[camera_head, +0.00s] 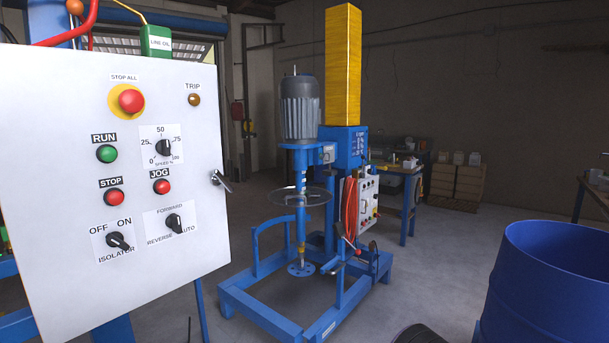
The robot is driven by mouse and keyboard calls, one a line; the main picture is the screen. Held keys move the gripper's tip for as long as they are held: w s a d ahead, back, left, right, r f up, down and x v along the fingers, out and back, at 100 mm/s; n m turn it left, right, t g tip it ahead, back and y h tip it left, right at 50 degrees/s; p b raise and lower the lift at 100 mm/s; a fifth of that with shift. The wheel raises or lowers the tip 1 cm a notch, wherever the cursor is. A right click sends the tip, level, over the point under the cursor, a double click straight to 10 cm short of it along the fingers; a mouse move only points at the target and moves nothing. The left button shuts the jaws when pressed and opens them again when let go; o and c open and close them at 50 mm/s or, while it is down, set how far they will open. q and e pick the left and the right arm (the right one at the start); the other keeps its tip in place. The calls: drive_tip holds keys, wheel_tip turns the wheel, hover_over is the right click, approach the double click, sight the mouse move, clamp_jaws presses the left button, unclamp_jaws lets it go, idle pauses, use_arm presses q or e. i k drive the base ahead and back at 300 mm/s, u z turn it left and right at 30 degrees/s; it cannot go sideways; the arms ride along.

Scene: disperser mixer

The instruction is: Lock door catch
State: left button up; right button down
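A white control panel door (70,210) fills the left of the head view. Its door catch (220,181) is a small metallic lever at the right edge, about halfway down. The lever looks tilted, its end pointing down and right past the edge. Whether the catch is engaged cannot be told. The door face carries a red stop-all button (131,101), a green run button (107,153), a speed dial (163,148), an isolator switch (118,241) and a forward-reverse switch (174,223). Neither of my grippers is in view.
A disperser mixer (300,110) on a blue floor frame (265,312) stands right of the panel. A blue drum (550,285) stands at the front right. A workbench (405,172) and wooden crates (460,184) are at the back. Open floor lies between mixer and drum.

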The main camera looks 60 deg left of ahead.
sight(217, 178)
drive_tip(key=i, duration=0.95)
drive_tip(key=u, duration=2.65)
